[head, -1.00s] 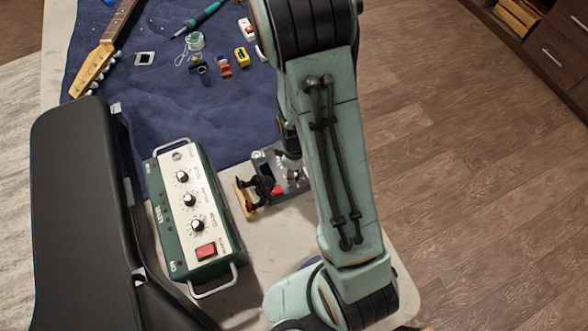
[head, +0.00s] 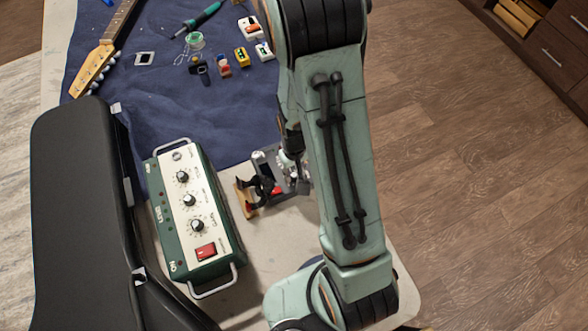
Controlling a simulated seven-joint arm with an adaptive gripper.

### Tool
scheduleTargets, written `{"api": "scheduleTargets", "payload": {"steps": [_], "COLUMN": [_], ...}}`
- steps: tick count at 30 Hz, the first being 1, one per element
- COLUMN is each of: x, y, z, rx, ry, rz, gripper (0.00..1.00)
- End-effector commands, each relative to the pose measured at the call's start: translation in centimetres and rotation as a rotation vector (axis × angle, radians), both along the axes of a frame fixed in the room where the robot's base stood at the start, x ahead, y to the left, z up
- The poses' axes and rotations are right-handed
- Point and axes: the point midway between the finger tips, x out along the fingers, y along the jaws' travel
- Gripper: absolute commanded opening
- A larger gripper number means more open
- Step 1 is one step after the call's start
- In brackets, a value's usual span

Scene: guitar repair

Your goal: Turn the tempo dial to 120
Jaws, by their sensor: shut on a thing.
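A green box (head: 194,210) with several black knobs, a red switch and metal handles stands left of the unit. A black case (head: 78,210) fills the left; small parts lie on the blue cloth (head: 190,110).

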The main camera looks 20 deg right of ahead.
Motion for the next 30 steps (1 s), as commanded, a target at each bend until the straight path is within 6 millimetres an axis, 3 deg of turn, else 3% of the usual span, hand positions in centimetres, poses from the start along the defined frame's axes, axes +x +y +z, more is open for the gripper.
{"api": "scheduleTargets", "payload": {"steps": [12,30], "x": [-0.02,-0.02], "y": [-0.06,-0.04], "z": [0.01,0.01], "rx": [-0.001,-0.001], "ry": [0.0,0.0], "rz": [-0.243,-0.297], "gripper": [0.0,0.0]}}
